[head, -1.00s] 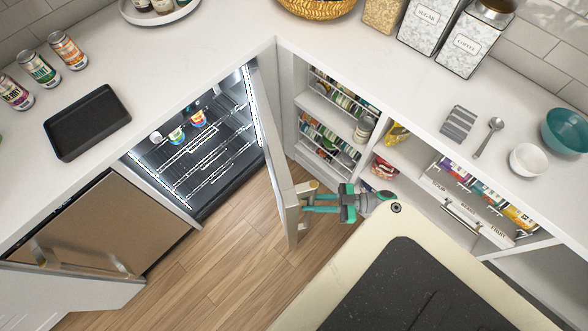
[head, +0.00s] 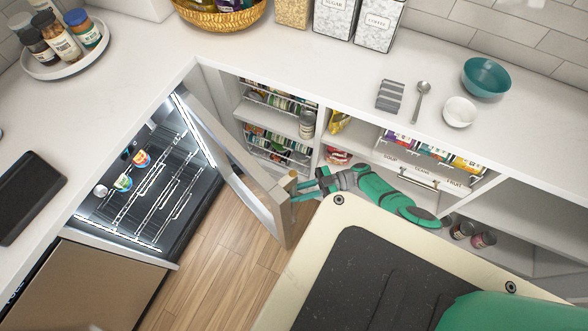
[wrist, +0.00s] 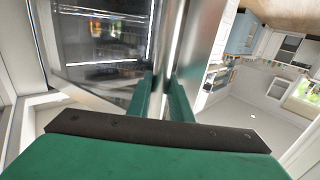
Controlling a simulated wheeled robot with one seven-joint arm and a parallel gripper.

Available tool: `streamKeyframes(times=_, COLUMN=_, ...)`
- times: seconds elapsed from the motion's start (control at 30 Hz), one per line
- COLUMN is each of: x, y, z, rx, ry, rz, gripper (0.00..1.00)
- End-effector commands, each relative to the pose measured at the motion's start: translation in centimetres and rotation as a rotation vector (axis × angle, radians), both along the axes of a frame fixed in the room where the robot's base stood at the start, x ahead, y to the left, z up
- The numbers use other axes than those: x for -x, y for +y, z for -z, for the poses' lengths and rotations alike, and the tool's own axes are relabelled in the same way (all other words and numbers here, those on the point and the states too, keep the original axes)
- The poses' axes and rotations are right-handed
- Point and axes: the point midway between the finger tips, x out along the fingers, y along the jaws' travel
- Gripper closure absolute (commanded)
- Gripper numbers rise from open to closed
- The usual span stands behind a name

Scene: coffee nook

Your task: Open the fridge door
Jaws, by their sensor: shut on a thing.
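The fridge (head: 150,190) stands under the counter at left with its lit interior and wire shelves exposed. Its door (head: 238,150) stands wide open, swung out toward the shelves at right. The tan end of the door's handle (head: 291,181) shows at the free edge. My gripper (head: 305,189) is at this handle, with its teal fingers shut on it. In the wrist view, the fingers (wrist: 165,95) close around the upright metal handle (wrist: 172,45), and the lit fridge interior shows to the left. The grip itself is partly hidden.
Open shelves with spice racks (head: 278,140) stand close behind the door, at right. A strip of wood floor (head: 225,240) is clear between fridge and door.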

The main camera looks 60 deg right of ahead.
Motion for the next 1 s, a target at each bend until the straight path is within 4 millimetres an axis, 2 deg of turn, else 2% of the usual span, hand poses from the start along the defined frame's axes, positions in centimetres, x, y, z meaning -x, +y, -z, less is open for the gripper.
streamKeyframes(times=0.1, x=-0.5, y=-0.1, z=-0.1, rx=0.0, ry=-0.006, rz=0.009, gripper=1.0)
streamKeyframes(times=0.13, x=-0.5, y=-0.1, z=-0.1, rx=0.001, ry=-0.005, rz=0.009, gripper=0.74)
streamKeyframes(times=0.2, x=-0.4, y=-0.1, z=-0.1, rx=0.001, ry=-0.005, rz=0.009, gripper=0.62)
streamKeyframes(times=0.6, x=-0.1, y=-0.1, z=-0.5, rx=0.001, ry=-0.001, rz=0.005, gripper=0.62)
streamKeyframes(times=0.87, x=-0.1, y=-0.1, z=-3.4, rx=0.002, ry=-0.004, rz=0.005, gripper=0.62)
streamKeyframes(times=1.0, x=0.7, y=0.9, z=-4.7, rx=0.001, ry=-0.006, rz=0.006, gripper=0.62)
